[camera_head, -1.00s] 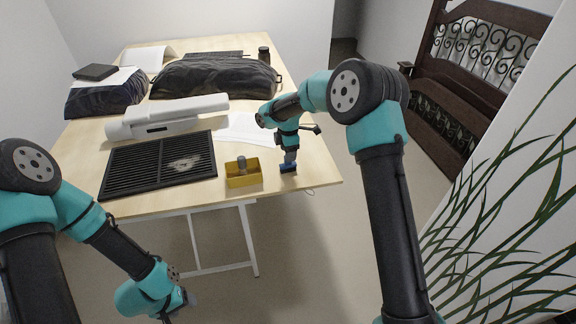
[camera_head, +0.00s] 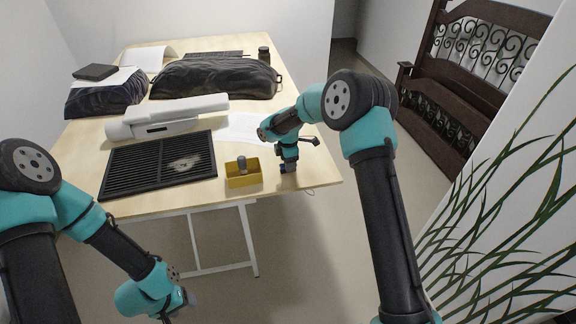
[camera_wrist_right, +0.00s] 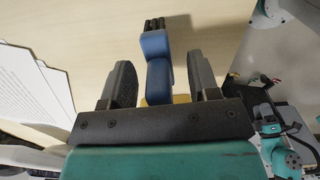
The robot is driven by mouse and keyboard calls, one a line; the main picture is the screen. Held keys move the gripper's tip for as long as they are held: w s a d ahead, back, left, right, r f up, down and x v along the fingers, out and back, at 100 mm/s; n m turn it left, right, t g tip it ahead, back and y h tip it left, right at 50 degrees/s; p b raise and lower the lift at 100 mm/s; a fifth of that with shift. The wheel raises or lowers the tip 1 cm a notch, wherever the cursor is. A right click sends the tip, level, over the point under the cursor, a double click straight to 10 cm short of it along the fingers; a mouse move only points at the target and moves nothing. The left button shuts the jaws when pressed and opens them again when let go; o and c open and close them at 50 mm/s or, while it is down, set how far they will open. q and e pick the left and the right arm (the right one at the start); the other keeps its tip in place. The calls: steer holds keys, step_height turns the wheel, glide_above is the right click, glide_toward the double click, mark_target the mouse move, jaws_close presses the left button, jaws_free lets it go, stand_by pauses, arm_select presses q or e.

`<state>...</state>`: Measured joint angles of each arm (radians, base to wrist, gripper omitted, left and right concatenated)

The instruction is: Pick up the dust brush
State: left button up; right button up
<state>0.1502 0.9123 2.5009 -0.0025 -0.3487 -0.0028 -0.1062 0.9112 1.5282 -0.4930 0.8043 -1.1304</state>
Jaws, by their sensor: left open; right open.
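The dust brush, blue with dark bristles, is at the table's front right corner (camera_head: 287,168). In the right wrist view the blue brush (camera_wrist_right: 155,55) shows with its dark bristles toward the top of the picture. My right gripper (camera_head: 287,160) is directly over it, pointing down. In the wrist view its open fingers (camera_wrist_right: 160,85) stand on either side of the brush's near part, with a gap visible on the left. The brush's lower end is hidden by the gripper body. My left gripper (camera_head: 183,303) is open and empty, low in front of the table.
A yellow box (camera_head: 243,181) with a grey cylindrical item stands left of the brush. A black vent grille (camera_head: 130,172) with a dusty patch lies further left. A white device (camera_head: 165,117), paper sheets and dark bags are behind. The table edge is close.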

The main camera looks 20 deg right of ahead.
steer(key=shift+c, duration=0.3)
steer(key=c, duration=1)
steer(key=shift+o, duration=0.2)
steer(key=shift+r, duration=0.1)
steer(key=shift+r, duration=0.5)
step_height(320, 180, up, 3)
steer(key=shift+f, duration=0.2)
steer(key=s+a, duration=0.2)
steer(key=s, duration=0.5)
steer(key=s+a+r, duration=0.1)
steer(key=s+a, duration=0.1)
steer(key=s, duration=0.6)
steer(key=shift+s+a, duration=0.2)
steer(key=shift+a, duration=0.05)
steer(key=shift+r, duration=0.1)
